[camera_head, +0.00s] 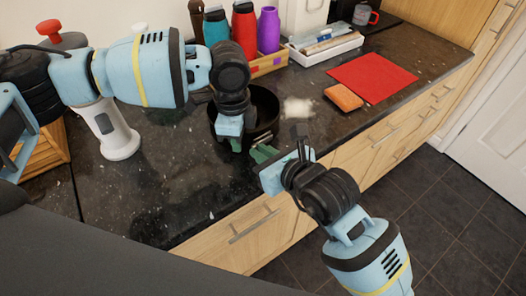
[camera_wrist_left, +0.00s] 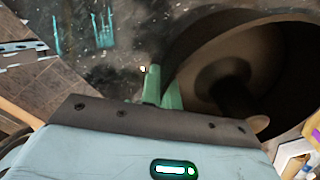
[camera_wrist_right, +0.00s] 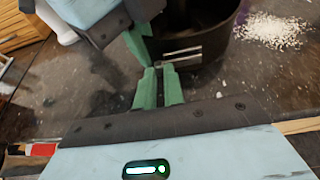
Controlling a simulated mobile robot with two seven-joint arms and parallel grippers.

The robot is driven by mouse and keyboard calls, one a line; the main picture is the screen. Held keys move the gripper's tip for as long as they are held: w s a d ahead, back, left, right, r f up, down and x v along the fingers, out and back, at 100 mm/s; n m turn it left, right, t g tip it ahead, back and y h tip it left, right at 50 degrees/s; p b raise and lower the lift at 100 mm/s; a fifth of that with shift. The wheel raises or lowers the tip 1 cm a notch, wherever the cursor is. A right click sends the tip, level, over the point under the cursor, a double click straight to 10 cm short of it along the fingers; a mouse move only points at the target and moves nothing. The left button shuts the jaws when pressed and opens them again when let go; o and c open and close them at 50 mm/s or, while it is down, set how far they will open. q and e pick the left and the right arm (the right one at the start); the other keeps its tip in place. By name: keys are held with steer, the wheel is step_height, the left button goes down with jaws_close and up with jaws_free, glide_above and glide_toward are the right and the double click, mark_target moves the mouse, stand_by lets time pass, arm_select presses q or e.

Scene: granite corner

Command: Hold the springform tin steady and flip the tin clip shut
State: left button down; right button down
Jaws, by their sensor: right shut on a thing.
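The springform tin (camera_head: 262,108) is a dark round tin standing open-topped near the counter's front edge. It fills the right of the left wrist view (camera_wrist_left: 285,50). My left gripper (camera_head: 236,145) reaches down at its near left rim, its green fingers (camera_wrist_left: 163,75) close together on the tin wall. The tin clip (camera_wrist_right: 183,54) shows as thin silvery bars on the tin's outer wall in the right wrist view. My right gripper (camera_head: 262,153) is at the tin's front, its fingers (camera_wrist_right: 160,72) shut on the clip's near end. The exact grasp is partly hidden.
A white grainy heap (camera_head: 298,107) lies right of the tin. Further right are an orange sponge-like block (camera_head: 343,97) and a red mat (camera_head: 373,80). A wooden crate (camera_head: 268,67) with bottles stands behind. The dark counter (camera_head: 170,190) is clear at front left.

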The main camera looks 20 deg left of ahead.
steer(key=c, duration=1.5)
jaws_free()
steer(key=v, duration=1.2)
steer(key=shift+r, duration=0.1)
arm_select(q)
steer(key=c, duration=1.6)
jaws_free()
step_height(320, 180, up, 12)
steer(key=shift+r, duration=0.1)
